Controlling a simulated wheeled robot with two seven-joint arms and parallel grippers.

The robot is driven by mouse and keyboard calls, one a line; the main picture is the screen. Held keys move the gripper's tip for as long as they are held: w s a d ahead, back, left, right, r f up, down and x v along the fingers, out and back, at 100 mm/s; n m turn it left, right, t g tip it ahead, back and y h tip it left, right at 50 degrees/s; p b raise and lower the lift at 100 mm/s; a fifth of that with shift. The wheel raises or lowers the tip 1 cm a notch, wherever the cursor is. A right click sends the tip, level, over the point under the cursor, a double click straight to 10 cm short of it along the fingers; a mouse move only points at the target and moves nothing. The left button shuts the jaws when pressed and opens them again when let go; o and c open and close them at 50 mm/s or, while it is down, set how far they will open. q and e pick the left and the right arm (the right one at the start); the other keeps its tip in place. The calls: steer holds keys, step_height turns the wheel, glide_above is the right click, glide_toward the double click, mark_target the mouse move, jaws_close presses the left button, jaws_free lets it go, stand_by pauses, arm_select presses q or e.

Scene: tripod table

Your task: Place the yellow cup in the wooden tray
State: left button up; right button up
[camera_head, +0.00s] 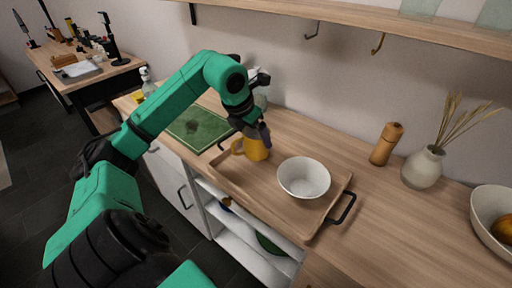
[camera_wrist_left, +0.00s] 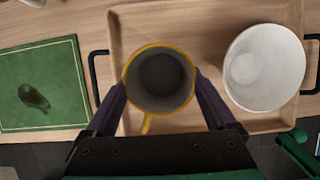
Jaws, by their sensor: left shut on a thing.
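The yellow cup (camera_head: 256,150) is upright at the left part of the wooden tray (camera_head: 230,178) in the head view. In the left wrist view the cup (camera_wrist_left: 158,80) shows from above, empty, with a yellow rim and its handle toward the bottom of the picture. My left gripper (camera_head: 262,134) is shut on the cup, with one dark finger on each side of it. The wooden tray (camera_wrist_left: 205,22) lies beneath the cup; I cannot tell if the cup touches its floor. My right gripper is not in view.
A white bowl (camera_head: 304,178) stands in the tray, right of the cup. A green board (camera_head: 198,127) lies left of the tray. A wooden mill (camera_head: 386,143), a vase (camera_head: 424,167) and another bowl (camera_head: 488,222) stand to the right. A shelf with hooks (camera_head: 400,24) overhangs the back.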

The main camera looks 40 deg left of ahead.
arm_select(q)
step_height(320, 180, down, 3)
steer(key=shift+a+f, duration=0.1)
steer(key=shift+a, duration=0.05)
